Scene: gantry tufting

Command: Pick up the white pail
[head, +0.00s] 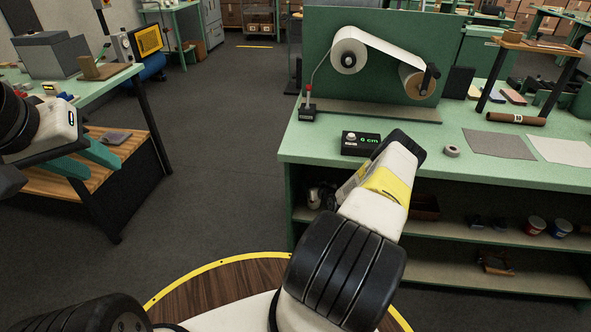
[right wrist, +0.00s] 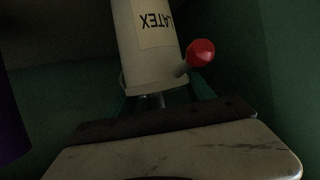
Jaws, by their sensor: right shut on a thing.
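The white pail (right wrist: 148,50) fills the upper middle of the right wrist view. It has a cream label reading LATEX, which appears upside down there. A red knob on a grey stem (right wrist: 201,52) shows at its side. My right gripper (right wrist: 163,98) is shut on the pail at its near end; the exact contact is largely hidden. In the head view my right arm reaches down at the front of the green bench and its fingers are hidden. My left gripper (head: 87,160) is open and empty at the left, by the side table.
Dark green panels enclose the pail closely. The floor between the tables is clear.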

